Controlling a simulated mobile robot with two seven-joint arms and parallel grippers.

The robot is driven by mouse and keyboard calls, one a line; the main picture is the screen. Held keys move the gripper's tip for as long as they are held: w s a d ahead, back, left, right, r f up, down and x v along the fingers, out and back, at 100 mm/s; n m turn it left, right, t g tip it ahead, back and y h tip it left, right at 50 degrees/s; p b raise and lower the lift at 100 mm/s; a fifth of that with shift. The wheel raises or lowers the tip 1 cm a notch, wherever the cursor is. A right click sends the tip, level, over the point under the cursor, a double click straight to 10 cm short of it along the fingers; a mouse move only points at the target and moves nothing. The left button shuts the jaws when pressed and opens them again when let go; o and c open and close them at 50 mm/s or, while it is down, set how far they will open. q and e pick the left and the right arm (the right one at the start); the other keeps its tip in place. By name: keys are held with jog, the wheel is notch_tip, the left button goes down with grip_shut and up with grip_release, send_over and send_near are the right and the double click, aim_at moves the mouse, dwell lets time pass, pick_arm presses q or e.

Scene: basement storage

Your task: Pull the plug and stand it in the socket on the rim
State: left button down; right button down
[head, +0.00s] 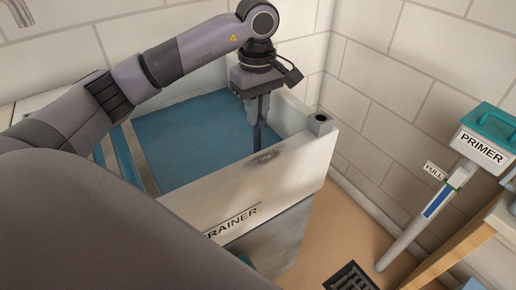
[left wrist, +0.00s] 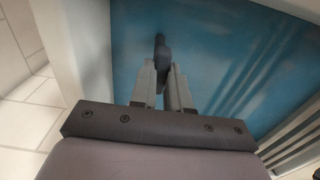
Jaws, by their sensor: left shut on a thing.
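My left gripper (head: 256,108) points down into the basin (head: 285,160), over its blue water (head: 195,140). It is shut on the dark plug (head: 259,133), which hangs down from the fingers. In the left wrist view the plug (left wrist: 160,48) shows between the fingertips (left wrist: 162,76) against the blue. Its lower end is hidden behind the basin's front wall, so I cannot tell whether it still sits in the drain. The socket (head: 320,122), a small block with a dark hole, is on the rim's right corner, to the right of my gripper; the hole looks empty. My right gripper is not in view.
A teal-lidded PRIMER box (head: 484,145) stands at the right. A pale tube with a blue stripe and a FULL tag (head: 433,170) leans near it. A dark floor grate (head: 350,278) lies below. Tiled walls (head: 400,80) close in behind the basin.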

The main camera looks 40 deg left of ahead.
pick_arm(q)
jog(key=shift+r+p, duration=0.45)
jog(key=shift+r, duration=0.15)
jog(key=shift+r+p, duration=1.45)
jog(key=shift+r, duration=0.5)
